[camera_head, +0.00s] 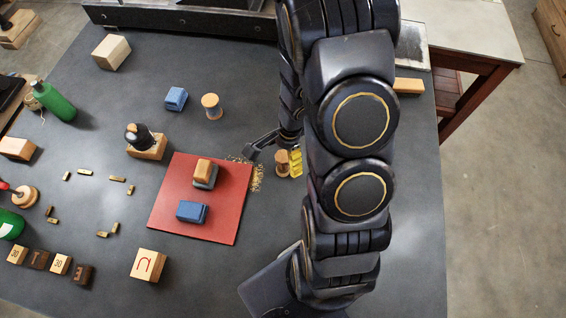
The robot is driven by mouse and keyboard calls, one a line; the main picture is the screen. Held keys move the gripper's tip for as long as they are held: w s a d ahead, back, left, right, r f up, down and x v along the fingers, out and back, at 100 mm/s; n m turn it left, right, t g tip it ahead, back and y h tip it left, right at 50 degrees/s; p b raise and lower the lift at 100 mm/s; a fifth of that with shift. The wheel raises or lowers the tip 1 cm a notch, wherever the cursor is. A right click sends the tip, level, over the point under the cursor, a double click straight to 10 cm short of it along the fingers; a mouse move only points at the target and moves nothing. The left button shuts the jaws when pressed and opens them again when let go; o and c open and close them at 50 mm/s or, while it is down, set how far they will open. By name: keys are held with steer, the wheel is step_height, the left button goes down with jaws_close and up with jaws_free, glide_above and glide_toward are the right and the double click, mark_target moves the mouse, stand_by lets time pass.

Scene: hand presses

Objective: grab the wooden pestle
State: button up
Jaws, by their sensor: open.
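No thing in view is clearly a pestle. The likeliest is a small turned wooden piece (282,163) with a narrow waist, standing just right of the red mat (228,228). A similar wooden piece (211,106) with a pale rim stands farther back. My gripper (270,143) is open, just behind and above the nearer piece, with one dark finger reaching left toward the mat's edge. Its other finger is mostly hidden by my arm. I see nothing held, and cannot tell whether the gripper touches the nearer piece.
A yellow item (296,163) stands right beside the nearer wooden piece. Brown crumbs (257,178) lie at the mat's edge. Blue blocks (192,211) and a black-knobbed wooden stamp (146,142) are to the left. My arm hides much of the table's right side.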

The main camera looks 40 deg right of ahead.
steer(key=shift+f, duration=0.4)
steer(key=c, duration=1.2)
steer(key=shift+r, duration=0.15)
